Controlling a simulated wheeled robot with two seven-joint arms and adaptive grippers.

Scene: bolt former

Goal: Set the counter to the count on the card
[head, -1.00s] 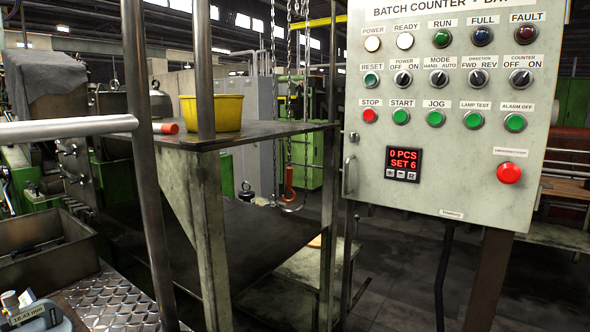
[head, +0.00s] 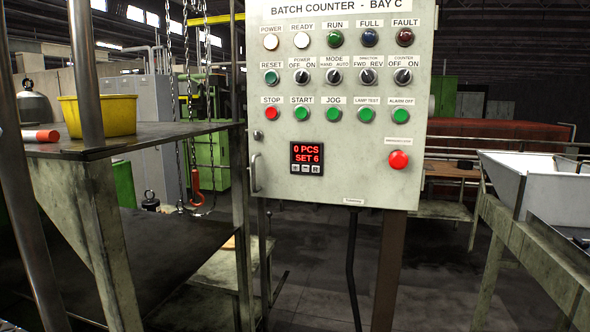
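The batch counter panel (head: 345,185) is a pale upright cabinet near the middle of the head view. Its small black counter display (head: 307,154) reads "0 PCS" and "SET 6" in red. A row of small keys (head: 306,169) sits just under the digits. No card with a count can be made out. Neither of my grippers is in view.
A grey metal hopper (head: 535,185) on a stand is at the right. Floor shows between panel and hopper.

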